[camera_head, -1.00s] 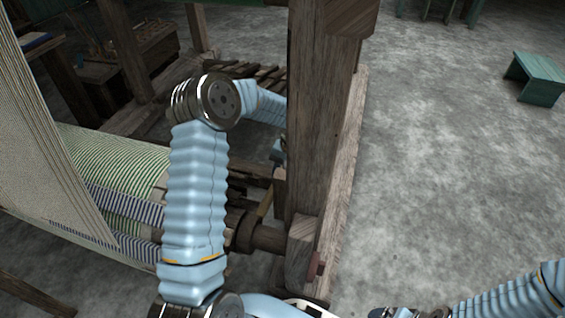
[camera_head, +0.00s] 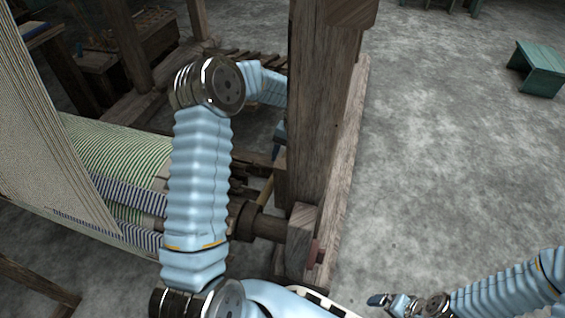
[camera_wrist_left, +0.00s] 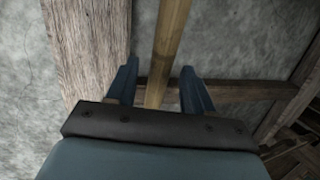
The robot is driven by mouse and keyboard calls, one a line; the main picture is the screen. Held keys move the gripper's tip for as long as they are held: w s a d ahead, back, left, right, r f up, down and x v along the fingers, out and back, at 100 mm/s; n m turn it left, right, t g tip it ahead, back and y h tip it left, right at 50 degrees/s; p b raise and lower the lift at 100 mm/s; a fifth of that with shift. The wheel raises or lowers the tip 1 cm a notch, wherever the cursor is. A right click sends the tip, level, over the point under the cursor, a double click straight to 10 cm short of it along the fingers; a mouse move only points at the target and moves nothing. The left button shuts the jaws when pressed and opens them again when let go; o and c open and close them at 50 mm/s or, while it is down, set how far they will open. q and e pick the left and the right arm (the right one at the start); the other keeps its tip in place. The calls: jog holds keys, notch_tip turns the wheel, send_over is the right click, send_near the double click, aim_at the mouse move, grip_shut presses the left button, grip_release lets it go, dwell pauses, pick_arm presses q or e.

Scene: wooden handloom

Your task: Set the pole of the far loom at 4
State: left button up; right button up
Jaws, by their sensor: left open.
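A pale wooden pole (camera_wrist_left: 168,50) runs between the two dark blue fingers of my left gripper (camera_wrist_left: 160,88) in the left wrist view. The fingers are open on either side of it, with a visible gap on each side. In the head view a short yellowish piece of the pole (camera_head: 267,189) shows beside the thick upright post (camera_head: 318,130) of the loom. That post hides most of my left gripper there. No position marks or numbers are readable. My right gripper (camera_head: 384,301) is at the bottom, away from the loom; its jaw opening is unclear.
A roll of striped cloth (camera_head: 120,150) and stretched warp threads (camera_head: 40,120) fill the left. A cloth beam end (camera_head: 262,224) meets the post in front. A green stool (camera_head: 538,68) stands far right. The grey floor between is clear.

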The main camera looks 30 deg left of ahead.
pick_arm(q)
jog(key=p+v, duration=0.1)
jog(key=v, duration=0.9)
jog(key=shift+r+p, duration=0.2)
jog(key=shift+p, duration=0.2)
jog(key=shift+w, duration=0.15)
